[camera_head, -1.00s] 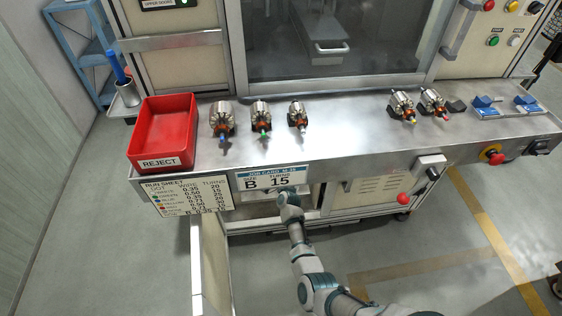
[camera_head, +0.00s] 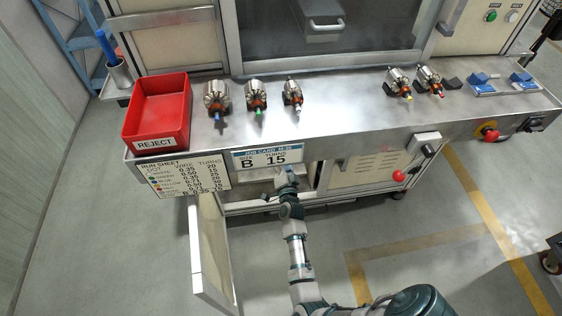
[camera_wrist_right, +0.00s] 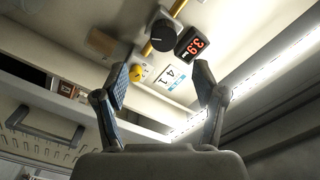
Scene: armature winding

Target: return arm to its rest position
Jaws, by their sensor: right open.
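My right arm (camera_head: 297,248) comes up from the bottom of the head view, with its end at the opening under the bench front. The right gripper (camera_wrist_right: 163,82) shows in the wrist view with its two fingers spread wide and nothing between them. Beyond the fingers are a black knob (camera_wrist_right: 163,36), a lit red display (camera_wrist_right: 190,44), a yellow button (camera_wrist_right: 141,73) and a white label (camera_wrist_right: 173,78). The fingers appear clear of these. In the head view the right gripper is largely hidden by the wrist and the bench edge. My left gripper is not in view.
An open cabinet door (camera_head: 210,250) stands left of my arm. The job card (camera_head: 268,157) hangs just above the opening. Armatures (camera_head: 256,96) and a red reject bin (camera_head: 160,108) are on the bench.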

